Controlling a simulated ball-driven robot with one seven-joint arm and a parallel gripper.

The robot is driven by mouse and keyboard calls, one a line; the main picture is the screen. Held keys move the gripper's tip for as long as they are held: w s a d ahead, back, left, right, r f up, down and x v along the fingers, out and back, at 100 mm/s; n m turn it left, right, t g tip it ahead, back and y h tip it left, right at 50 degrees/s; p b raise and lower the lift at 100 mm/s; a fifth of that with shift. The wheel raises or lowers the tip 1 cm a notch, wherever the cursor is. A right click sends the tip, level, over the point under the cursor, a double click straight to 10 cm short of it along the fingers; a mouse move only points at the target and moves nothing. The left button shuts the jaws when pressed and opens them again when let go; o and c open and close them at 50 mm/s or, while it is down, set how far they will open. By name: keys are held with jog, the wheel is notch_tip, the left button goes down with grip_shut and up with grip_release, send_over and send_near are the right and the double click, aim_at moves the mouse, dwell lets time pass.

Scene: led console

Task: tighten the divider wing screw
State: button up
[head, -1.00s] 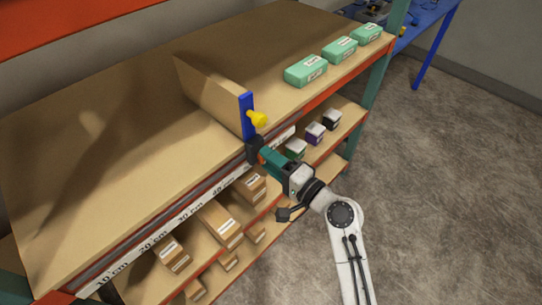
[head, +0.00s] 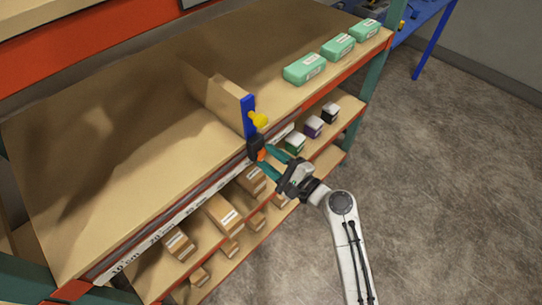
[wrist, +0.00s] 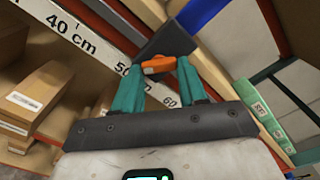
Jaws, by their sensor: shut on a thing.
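The divider is a tan board (head: 222,98) standing on the top shelf, with a blue upright (head: 248,117) at its front end. A yellow knob (head: 259,120) sticks out of the upright. Below it a black clamp (head: 254,146) sits at the shelf's front edge; it also shows in the wrist view (wrist: 168,42). An orange wing screw (wrist: 157,65) is on the clamp's front. My gripper (wrist: 158,72) has its teal fingertips shut on the wing screw, one on each side. In the head view my gripper (head: 264,157) reaches the clamp from the aisle; the fingers partly hide the screw.
The shelf edge carries a centimetre scale (wrist: 85,40). Green boxes (head: 304,68) stand on the top shelf to the right. Cardboard boxes (head: 224,215) and small dark-bodied boxes (head: 313,127) fill the lower shelf, close below my gripper. The floor at right is clear.

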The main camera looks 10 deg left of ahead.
jog(key=shift+d+f+m, duration=0.2)
jog(key=shift+d+m, duration=0.05)
jog(key=shift+m, duration=0.05)
jog(key=o, duration=0.8)
jog(key=shift+d, duration=0.1)
jog(key=shift+c, duration=0.2)
jog(key=o, duration=0.3)
jog(key=shift+a+r, duration=0.15)
jog(key=shift+a, duration=0.05)
jog(key=b+v, duration=0.2)
jog(key=v, duration=0.8)
jog(key=shift+s+d, duration=0.3)
